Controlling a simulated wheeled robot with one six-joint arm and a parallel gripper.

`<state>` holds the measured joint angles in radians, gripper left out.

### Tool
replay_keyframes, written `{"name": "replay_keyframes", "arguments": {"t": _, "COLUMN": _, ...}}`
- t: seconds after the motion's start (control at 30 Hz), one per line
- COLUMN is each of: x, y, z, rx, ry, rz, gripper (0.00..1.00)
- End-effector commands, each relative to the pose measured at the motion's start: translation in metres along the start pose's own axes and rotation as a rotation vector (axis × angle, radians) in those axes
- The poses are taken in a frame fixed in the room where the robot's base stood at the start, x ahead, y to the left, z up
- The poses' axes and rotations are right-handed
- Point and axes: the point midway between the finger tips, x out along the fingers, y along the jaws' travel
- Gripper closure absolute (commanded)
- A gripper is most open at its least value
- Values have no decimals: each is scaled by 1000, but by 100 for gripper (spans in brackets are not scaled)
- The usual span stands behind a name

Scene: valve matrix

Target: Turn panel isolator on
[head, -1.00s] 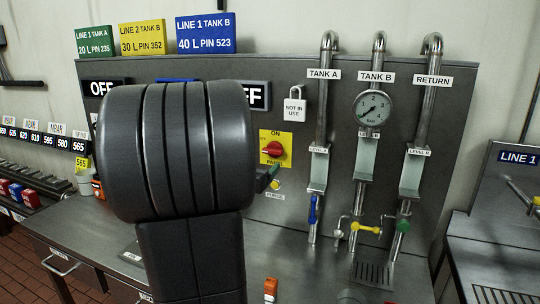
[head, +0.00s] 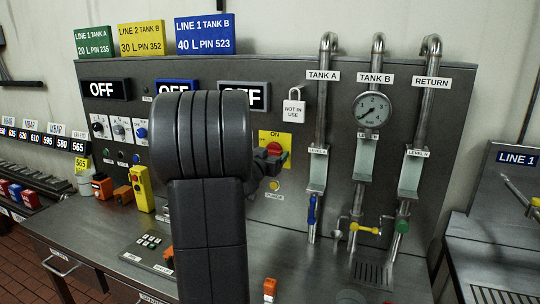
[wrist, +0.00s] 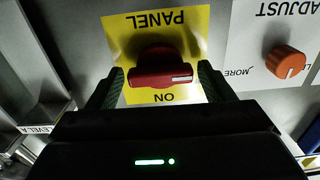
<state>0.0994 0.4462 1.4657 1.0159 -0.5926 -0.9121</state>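The panel isolator is a red rotary knob (head: 273,148) on a yellow plate (head: 283,136) marked ON. In the wrist view the knob (wrist: 160,70) shows upside down, its bar lying level and its white mark toward the right. My gripper (wrist: 160,88) is open, with one dark green finger on each side of the knob and a small gap to it. In the head view my gripper (head: 268,163) is at the knob's lower front and partly hides it; my arm hides part of the panel to its left.
An orange ADJUST knob (wrist: 285,62) on a white plate is close to the right finger in the wrist view. A white NOT IN USE padlock (head: 293,107) hangs above the plate. Pipes with a gauge (head: 371,109) stand to the right. A yellow pendant (head: 141,188) stands on the bench left.

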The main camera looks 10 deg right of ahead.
Motion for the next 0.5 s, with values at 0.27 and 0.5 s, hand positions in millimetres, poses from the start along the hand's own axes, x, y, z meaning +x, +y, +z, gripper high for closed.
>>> {"name": "replay_keyframes", "arguments": {"t": 0.27, "x": 0, "y": 0, "z": 0, "rx": 0, "ry": 0, "rz": 0, "gripper": 61}}
{"name": "replay_keyframes", "arguments": {"t": 0.5, "x": 0, "y": 0, "z": 0, "rx": 4, "ry": 0, "rz": 0, "gripper": 61}}
